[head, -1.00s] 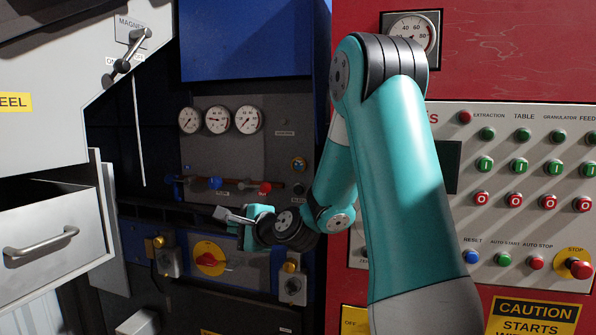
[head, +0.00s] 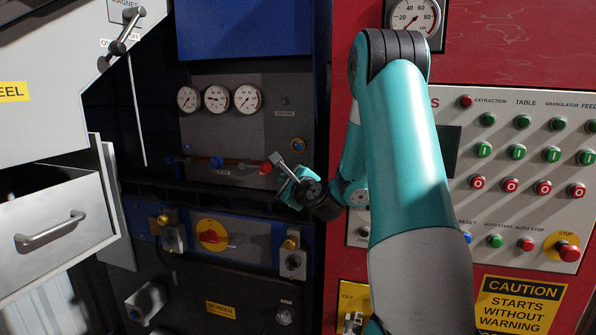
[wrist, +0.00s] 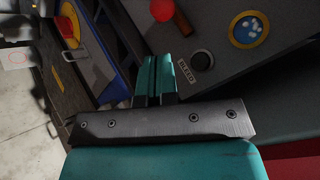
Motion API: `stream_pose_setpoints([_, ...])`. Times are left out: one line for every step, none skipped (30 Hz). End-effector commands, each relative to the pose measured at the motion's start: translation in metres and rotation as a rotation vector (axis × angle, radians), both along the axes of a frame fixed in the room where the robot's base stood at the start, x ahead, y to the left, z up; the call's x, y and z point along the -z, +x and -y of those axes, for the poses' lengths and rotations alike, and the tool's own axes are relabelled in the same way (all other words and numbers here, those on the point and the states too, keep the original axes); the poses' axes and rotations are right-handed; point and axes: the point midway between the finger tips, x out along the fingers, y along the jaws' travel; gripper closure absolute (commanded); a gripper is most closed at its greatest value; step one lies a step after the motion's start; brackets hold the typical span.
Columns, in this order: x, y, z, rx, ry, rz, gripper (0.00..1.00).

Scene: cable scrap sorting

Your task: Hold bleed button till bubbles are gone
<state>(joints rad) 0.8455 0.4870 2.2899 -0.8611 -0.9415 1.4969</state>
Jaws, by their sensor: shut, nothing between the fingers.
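The sight glass (wrist: 248,28) shows as a brass ring with a blue window in the wrist view. White bubbles are visible in it. It also shows small in the head view (head: 297,144). The BLEED label (wrist: 188,69) lies just right of my fingertips in the wrist view. A small dark round bleed button (wrist: 203,60) appears beside the label. My gripper (wrist: 155,61) is shut and empty, its teal fingers side by side. It looks apart from the button, but the gap is hard to judge. In the head view my gripper hides the button.
A red-handled valve (head: 265,169) and a blue one (head: 216,162) sit left of my gripper on the pipe. Gauges (head: 217,98) are above. A yellow-and-red rotary switch (head: 211,235) and a protruding brass-topped fitting (head: 291,244) are below. The red control panel stands right.

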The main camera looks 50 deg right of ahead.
Motion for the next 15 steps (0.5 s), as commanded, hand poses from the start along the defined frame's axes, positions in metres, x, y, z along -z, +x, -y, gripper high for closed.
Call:
stream_pose_setpoints([-0.001,0.002,0.007,0.002,0.000,-0.001,1.00])
stream_pose_setpoints([-0.001,0.004,0.011,0.002,0.000,-0.001,1.00])
stream_pose_setpoints([-0.001,0.006,0.017,0.001,0.001,0.000,1.00])
stream_pose_setpoints([-0.002,0.008,0.021,0.001,0.001,0.000,1.00])
stream_pose_setpoints([-0.001,0.010,0.025,0.001,0.001,0.000,1.00])
stream_pose_setpoints([-0.001,0.012,0.030,0.001,0.000,-0.001,1.00])
stream_pose_setpoints([-0.002,0.014,0.034,0.001,0.000,-0.001,1.00])
stream_pose_setpoints([-0.001,0.015,0.038,0.001,0.000,0.000,1.00])
stream_pose_setpoints([-0.001,0.017,0.042,0.001,0.000,-0.001,1.00])
stream_pose_setpoints([-0.002,0.018,0.046,0.001,0.000,-0.001,1.00])
stream_pose_setpoints([-0.002,0.020,0.049,0.000,0.001,-0.001,1.00])
stream_pose_setpoints([-0.001,0.021,0.052,0.000,0.001,-0.001,1.00])
stream_pose_setpoints([-0.001,0.022,0.055,0.000,0.001,-0.001,1.00])
stream_pose_setpoints([-0.001,0.023,0.057,0.000,0.001,-0.001,1.00])
stream_pose_setpoints([-0.001,0.024,0.059,0.000,0.000,0.000,1.00])
